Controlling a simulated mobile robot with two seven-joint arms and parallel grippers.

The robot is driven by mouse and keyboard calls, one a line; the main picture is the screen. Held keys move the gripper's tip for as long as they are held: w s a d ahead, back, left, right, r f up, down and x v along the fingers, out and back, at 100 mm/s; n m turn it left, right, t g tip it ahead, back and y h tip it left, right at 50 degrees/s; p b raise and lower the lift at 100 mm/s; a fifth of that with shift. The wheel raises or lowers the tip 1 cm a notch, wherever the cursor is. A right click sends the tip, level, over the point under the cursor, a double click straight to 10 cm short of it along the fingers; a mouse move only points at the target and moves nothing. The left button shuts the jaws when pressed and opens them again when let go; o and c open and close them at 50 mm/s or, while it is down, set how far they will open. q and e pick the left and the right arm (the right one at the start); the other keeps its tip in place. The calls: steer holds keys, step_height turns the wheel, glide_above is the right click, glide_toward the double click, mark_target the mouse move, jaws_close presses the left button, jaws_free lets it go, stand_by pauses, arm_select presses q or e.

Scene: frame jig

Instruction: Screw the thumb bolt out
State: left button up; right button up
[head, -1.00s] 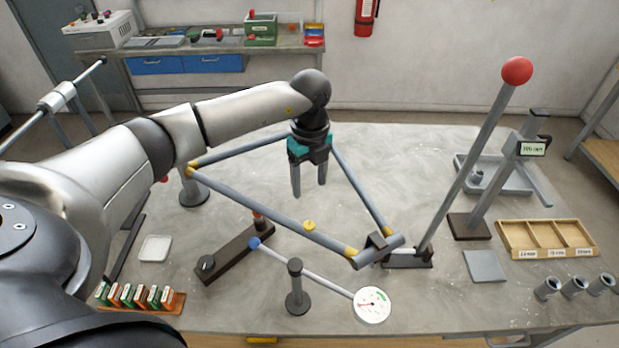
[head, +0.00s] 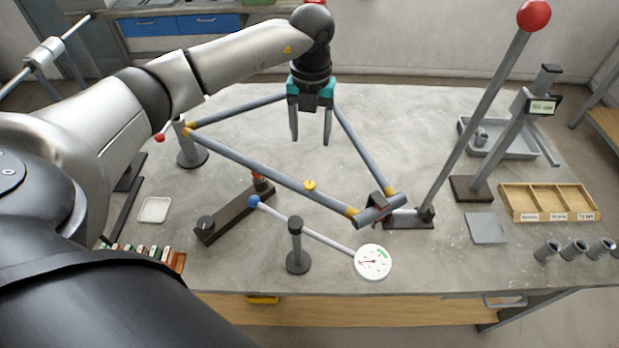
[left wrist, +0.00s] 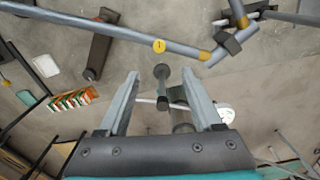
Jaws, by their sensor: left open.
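The triangular grey tube frame (head: 265,167) with yellow joints is held above the table. A red-tipped pin (head: 160,137) sticks out beside the post (head: 192,156) at its left corner; I cannot tell if this is the thumb bolt. A dark bar (head: 232,215) carries an orange-red piece (head: 258,177). My left gripper (head: 311,142) is open and empty, fingers down, over the inside of the triangle as seen in the head view. In the left wrist view its fingers (left wrist: 160,73) are apart with nothing between them. My right gripper is out of view.
A tall red-knobbed lever (head: 480,115) rises at right. A wooden tray (head: 548,203), grey plate (head: 486,228) and short tubes (head: 573,250) lie at right.

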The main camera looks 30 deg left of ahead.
mark_target(309, 184)
arm_select(q)
step_height(309, 184, down, 15)
steer(key=m+b, duration=0.4)
steer(key=m, duration=2.3)
steer(key=shift+a, duration=0.1)
jaws_close()
